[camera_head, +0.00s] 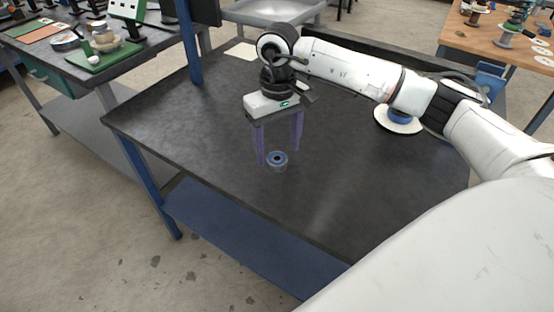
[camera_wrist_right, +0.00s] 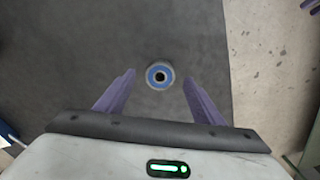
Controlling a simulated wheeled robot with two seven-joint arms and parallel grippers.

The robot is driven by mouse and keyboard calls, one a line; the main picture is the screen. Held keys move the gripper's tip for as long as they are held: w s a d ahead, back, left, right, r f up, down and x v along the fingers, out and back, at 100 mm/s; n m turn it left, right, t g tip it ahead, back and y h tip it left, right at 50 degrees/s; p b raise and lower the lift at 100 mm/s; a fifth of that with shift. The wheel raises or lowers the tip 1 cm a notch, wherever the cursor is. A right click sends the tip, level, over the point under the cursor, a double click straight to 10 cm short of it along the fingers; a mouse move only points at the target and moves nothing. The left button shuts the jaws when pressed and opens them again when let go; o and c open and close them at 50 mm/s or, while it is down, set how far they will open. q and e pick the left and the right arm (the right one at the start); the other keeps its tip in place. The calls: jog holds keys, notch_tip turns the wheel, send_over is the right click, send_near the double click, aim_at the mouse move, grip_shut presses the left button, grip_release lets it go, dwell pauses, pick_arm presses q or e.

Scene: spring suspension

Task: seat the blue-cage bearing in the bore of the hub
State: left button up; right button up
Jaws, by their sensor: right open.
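The blue-cage bearing (camera_head: 277,161) is a small metal ring with a blue face and a dark centre hole. It stands alone on the dark table top. It also shows in the right wrist view (camera_wrist_right: 160,76), just beyond and between the fingertips. My right gripper (camera_head: 278,160) points down with its two purple fingers apart, and nothing is held between them. In the right wrist view the open fingers (camera_wrist_right: 158,78) show the table between them. A round white disc with a blue part (camera_head: 398,118) sits at the table's right, partly behind my right arm; I cannot tell whether it is the hub.
The dark table (camera_head: 200,120) is mostly bare around the bearing, with its front edge nearby. A blue post (camera_head: 191,50) rises at its left back edge. A pale sheet (camera_head: 242,51) lies at the back. Other benches with parts stand left and right.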

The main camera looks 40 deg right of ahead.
aim_at(277, 161)
jog(key=shift+f, duration=1.25)
jog(key=c, duration=1.4)
